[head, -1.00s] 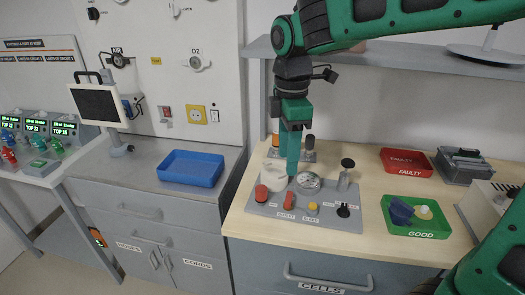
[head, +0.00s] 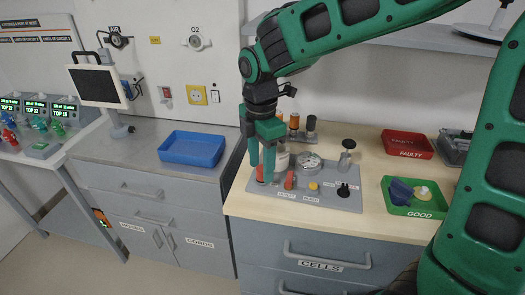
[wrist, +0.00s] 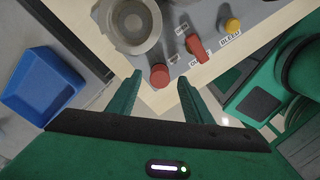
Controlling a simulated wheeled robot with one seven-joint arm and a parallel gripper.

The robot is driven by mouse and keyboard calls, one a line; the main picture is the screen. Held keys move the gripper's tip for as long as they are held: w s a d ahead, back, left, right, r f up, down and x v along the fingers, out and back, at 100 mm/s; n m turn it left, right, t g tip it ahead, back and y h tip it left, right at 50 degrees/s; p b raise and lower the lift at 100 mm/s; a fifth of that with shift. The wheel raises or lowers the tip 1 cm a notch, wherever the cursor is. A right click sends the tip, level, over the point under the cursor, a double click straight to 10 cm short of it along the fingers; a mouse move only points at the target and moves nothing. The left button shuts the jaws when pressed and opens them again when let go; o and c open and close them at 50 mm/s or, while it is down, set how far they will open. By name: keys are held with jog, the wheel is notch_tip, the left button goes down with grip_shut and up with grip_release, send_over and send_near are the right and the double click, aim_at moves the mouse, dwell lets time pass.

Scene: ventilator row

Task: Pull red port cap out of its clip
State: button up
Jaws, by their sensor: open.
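A round red cap (wrist: 159,76) sits at the corner of the grey bench panel (wrist: 240,12) in the wrist view. In the head view this red cap (head: 260,174) shows partly behind my fingers at the panel's left front. My gripper (wrist: 160,82) is open and points down, with one finger on each side of the cap in the wrist view. I cannot tell whether the fingers touch it. In the head view my gripper (head: 261,167) hangs over the panel's left end. The clip is not clearly visible.
A red lever (wrist: 196,46) stands close right of the cap, with a yellow knob (wrist: 232,25) beyond. A round grey-white housing (wrist: 132,22) is close behind. A blue tray (head: 192,148), green GOOD tray (head: 416,209) and red FAULTY tray (head: 407,143) stand apart.

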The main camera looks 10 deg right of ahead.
jog(key=shift+f, duration=0.55)
jog(key=c, duration=1.1)
jog(key=shift+r, duration=0.15)
jog(key=shift+r, duration=1.4)
